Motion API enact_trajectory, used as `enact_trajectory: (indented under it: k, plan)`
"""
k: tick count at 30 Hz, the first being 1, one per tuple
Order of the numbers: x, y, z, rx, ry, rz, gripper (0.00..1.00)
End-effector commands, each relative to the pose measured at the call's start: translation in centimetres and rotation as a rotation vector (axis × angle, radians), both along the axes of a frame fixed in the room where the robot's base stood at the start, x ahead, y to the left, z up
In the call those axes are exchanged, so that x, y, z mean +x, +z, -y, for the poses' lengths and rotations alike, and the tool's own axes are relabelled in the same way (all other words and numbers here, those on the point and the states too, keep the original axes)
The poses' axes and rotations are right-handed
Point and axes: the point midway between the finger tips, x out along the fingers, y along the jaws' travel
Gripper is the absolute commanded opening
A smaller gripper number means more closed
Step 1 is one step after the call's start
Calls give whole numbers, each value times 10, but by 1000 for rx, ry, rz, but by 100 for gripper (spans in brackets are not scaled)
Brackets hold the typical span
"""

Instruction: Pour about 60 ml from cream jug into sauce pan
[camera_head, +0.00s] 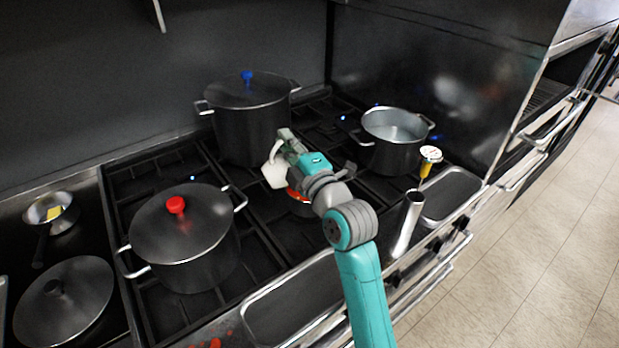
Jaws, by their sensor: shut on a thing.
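The white cream jug (275,174) is in the middle of the view, above the stove. My gripper (287,150) is shut on it at its upper right side. The jug looks tilted, but its mouth and contents cannot be made out. A pan with orange-red contents (296,194) sits on the stove just below and right of the jug, mostly hidden by my arm. It may be the sauce pan. I cannot see any stream of cream between them.
A tall pot with a blue-knobbed lid (250,115) stands behind. A red-knobbed lidded pot (185,245) is front left. An open pot (393,150), a thermometer-like tool (428,160) and a steel cylinder (406,225) are at right. A small pan with butter-like yellow (50,222) is far left.

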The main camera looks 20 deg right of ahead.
Motion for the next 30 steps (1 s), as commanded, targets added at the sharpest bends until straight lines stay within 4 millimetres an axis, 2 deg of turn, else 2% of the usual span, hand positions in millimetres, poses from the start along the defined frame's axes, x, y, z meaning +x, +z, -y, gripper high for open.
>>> enact_trajectory:
  k: [30]
  plan:
    - [-1,-1,-4,-31,1,7,0]
